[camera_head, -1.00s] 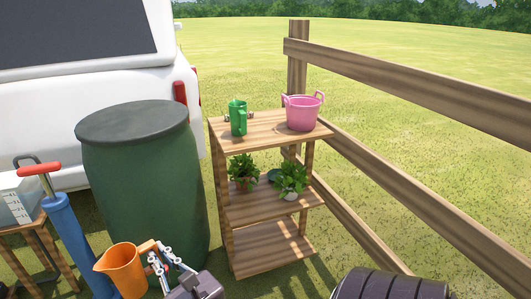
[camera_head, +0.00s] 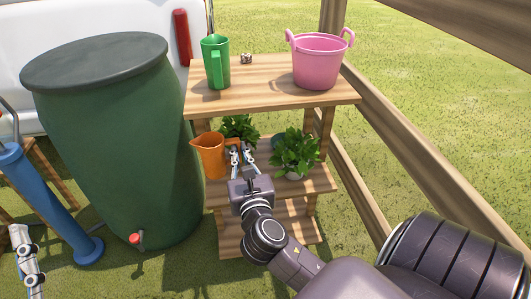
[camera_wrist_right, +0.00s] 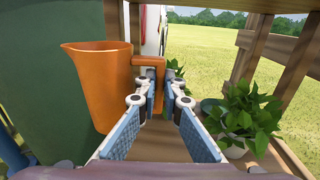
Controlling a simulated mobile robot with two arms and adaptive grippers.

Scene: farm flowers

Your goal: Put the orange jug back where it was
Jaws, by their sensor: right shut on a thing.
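The orange jug (camera_head: 207,158) is upright at the left side of the wooden shelf unit, level with its middle shelf (camera_head: 322,180). My right gripper (camera_head: 243,154) is shut on the jug's handle. In the right wrist view the jug (camera_wrist_right: 98,85) stands left of the fingers, and its handle (camera_wrist_right: 150,62) is between the fingertips. I cannot tell whether the jug's base touches the shelf. Part of my left gripper (camera_head: 27,262) shows at the lower left edge, away from the jug; its jaws are not clear.
Two leafy potted plants, one at the back (camera_head: 240,127) and one at the right (camera_head: 297,152), stand close by. A green jug (camera_head: 215,62) and pink tub (camera_head: 320,62) are on the top shelf. A green barrel (camera_head: 110,140) stands left; a wooden fence (camera_head: 440,205) runs right.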

